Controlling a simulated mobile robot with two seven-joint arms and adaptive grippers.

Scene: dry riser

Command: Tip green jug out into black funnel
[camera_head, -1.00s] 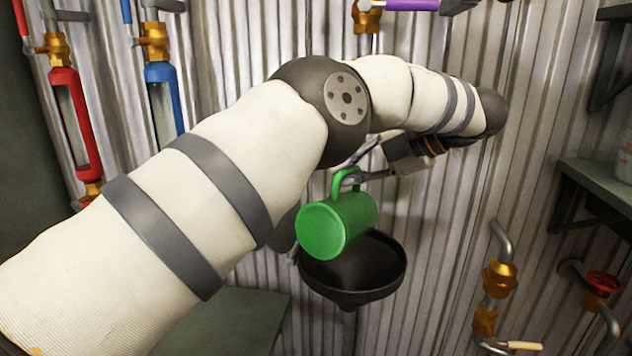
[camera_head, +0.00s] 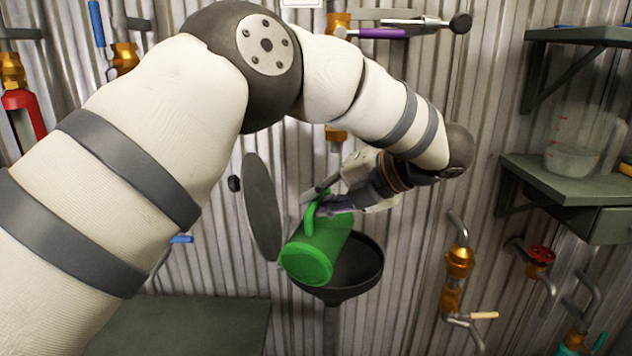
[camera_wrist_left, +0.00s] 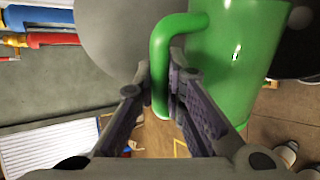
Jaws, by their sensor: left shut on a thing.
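The green jug (camera_head: 318,248) is tilted in front of and partly over the black funnel (camera_head: 368,262), its round base facing the camera at lower left. Its mouth is hidden, and no flow shows. My left gripper (camera_head: 318,203) is shut on the jug's handle. In the left wrist view, the handle (camera_wrist_left: 160,62) lies between the fingers (camera_wrist_left: 160,88), with the jug's body (camera_wrist_left: 232,65) to the right. The jug hides the funnel's left part. My right gripper is not in view.
A grey disc (camera_head: 262,207) stands upright left of the funnel. A shelf (camera_head: 565,182) with a clear measuring jug (camera_head: 580,145) is at right. Brass valves (camera_head: 460,262) line the corrugated wall. A dark bench top (camera_head: 190,325) lies at lower left.

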